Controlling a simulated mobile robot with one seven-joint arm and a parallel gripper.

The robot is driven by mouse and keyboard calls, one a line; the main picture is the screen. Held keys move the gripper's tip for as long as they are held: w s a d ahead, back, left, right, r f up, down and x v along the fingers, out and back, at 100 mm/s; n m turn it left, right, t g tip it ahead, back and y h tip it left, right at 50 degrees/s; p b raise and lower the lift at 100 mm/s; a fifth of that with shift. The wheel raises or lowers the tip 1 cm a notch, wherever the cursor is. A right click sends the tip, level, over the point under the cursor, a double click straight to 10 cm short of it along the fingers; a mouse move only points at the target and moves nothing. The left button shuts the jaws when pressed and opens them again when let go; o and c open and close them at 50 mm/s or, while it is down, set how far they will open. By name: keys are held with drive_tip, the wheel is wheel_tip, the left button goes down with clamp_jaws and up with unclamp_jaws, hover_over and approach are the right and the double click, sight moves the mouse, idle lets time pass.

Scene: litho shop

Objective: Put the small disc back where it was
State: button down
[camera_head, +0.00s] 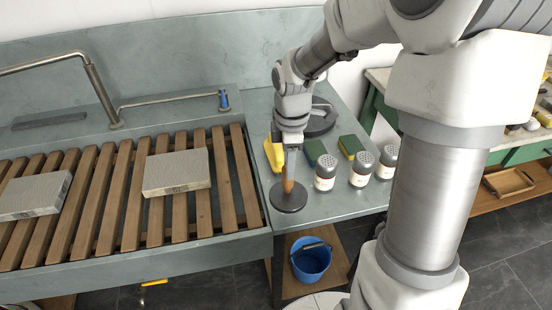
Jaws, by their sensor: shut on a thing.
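The small disc (290,199) is dark and round, with an upright wooden handle (288,185) on top. It is at the front left of the grey side counter (345,204). My gripper (288,178) points down from above and is shut on the handle. The disc looks level and at or just above the counter top; I cannot tell if it touches. A larger dark disc (325,119) lies farther back on the counter, partly hidden by my arm.
Three shakers (325,173) stand right of the disc, with green-and-yellow sponges (351,147) behind them. A yellow object (273,154) is behind the gripper. Left, two stone slabs (176,172) lie on a slatted sink rack (110,205). A blue bucket (311,262) is below.

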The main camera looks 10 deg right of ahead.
drive_tip(key=w+f, duration=0.4)
drive_tip(key=f, duration=0.2)
drive_tip(key=shift+w+a+f+b, duration=0.35)
drive_tip(key=shift+w+b, duration=0.05)
drive_tip(key=shift+b, duration=0.05)
drive_tip(key=shift+f, duration=0.2)
drive_tip(key=c, duration=0.5)
unclamp_jaws()
wheel_tip(320, 180, up, 12)
drive_tip(key=p, duration=0.1)
drive_tip(key=shift+r+p, duration=0.15)
drive_tip(key=shift+p, duration=0.2)
drive_tip(key=shift+s, duration=0.1)
